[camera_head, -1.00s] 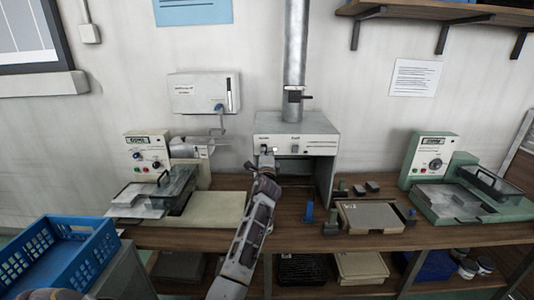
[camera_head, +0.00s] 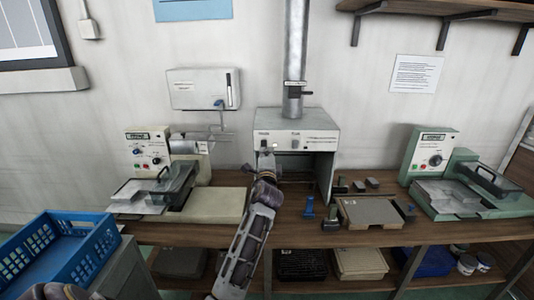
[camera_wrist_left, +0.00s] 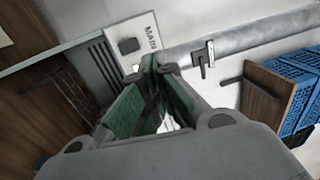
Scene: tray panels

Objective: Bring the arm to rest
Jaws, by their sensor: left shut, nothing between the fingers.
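My left arm reaches up from the bottom middle of the head view. Its gripper (camera_head: 267,162) is shut and empty, just in front of the hood's switch panel. The hood (camera_head: 297,137) is a grey metal box on the bench with small dark switches and a small white light on its front. In the left wrist view the green-padded fingers (camera_wrist_left: 155,66) meet below a dark switch (camera_wrist_left: 128,46) marked MAIN. I cannot tell whether the fingertips touch the panel. My right gripper is not in view.
A metal duct (camera_head: 295,50) with a lever rises from the hood. Machines stand at left (camera_head: 150,150) and right (camera_head: 432,150). A tray panel (camera_head: 371,213) and small blocks lie right of my arm. A blue crate (camera_head: 60,250) is at lower left.

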